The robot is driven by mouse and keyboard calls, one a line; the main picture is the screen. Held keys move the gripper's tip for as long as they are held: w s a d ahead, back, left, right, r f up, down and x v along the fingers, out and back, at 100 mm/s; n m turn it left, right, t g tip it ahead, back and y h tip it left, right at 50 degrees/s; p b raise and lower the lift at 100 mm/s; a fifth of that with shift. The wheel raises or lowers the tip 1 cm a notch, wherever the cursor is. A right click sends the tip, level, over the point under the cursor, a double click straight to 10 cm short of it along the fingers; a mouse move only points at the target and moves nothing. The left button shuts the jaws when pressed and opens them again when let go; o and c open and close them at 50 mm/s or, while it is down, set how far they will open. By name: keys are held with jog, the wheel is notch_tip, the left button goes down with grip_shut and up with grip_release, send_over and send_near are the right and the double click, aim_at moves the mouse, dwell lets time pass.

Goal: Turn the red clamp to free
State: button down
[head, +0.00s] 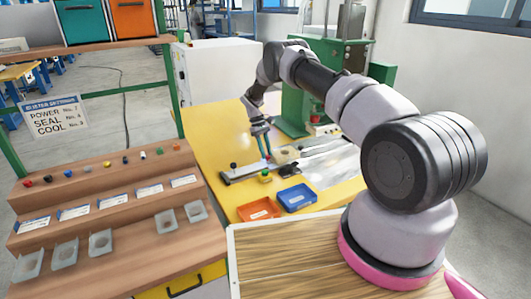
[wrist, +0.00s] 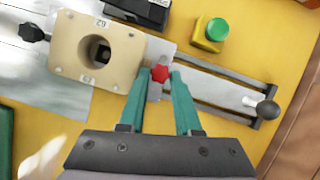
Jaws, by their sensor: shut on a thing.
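The red clamp (wrist: 160,73) is a small red knob on a grey metal fixture (wrist: 215,84), seen in the wrist view. My gripper (wrist: 160,80) is shut on it, with a teal finger on each side at the fingertips. The clamp's lower parts and any free mark are not readable here. In the head view my gripper (head: 267,152) reaches down to the fixture on the yellow table; the clamp is too small there to make out clearly.
A cream block (wrist: 66,45) with a round hole sits left of the clamp. A green button (wrist: 217,30) on a yellow box is close by. A black-knobbed lever (wrist: 267,110) is on the right. Orange (head: 259,209) and blue (head: 297,197) trays lie nearer my base.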

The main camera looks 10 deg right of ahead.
jog(key=shift+m, duration=0.3)
jog(key=c, duration=0.6)
grip_release()
